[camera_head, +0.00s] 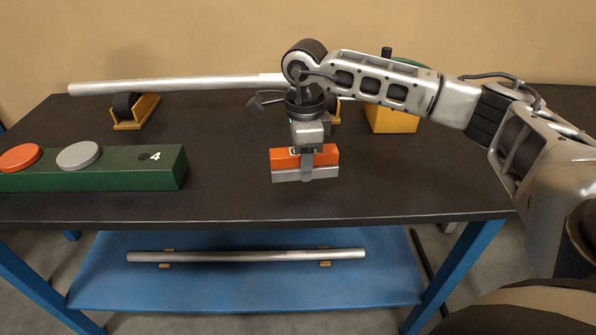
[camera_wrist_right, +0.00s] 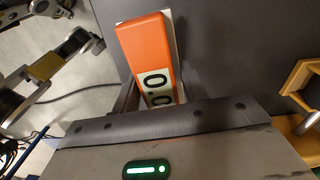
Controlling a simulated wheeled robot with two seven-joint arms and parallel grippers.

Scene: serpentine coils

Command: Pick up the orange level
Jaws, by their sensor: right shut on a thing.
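The orange level (camera_head: 286,161) is a small block with an orange body and a silver-grey lower strip. My right gripper (camera_head: 306,165) is shut on it near its middle, above the dark table top; whether it touches the table I cannot tell. In the right wrist view the level (camera_wrist_right: 144,48) lies between the fingers of my right gripper (camera_wrist_right: 157,95), with part of a pale display with black digits showing. My left gripper is not in the head view.
The dark table (camera_head: 225,200) holds a green block (camera_head: 125,170) with an orange disc and a grey disc at left. A long metal tube (camera_head: 180,84) rests on yellow supports (camera_head: 135,112) at the back. A yellow block (camera_head: 392,120) stands behind my right arm. Another tube (camera_head: 245,256) lies on the blue lower shelf.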

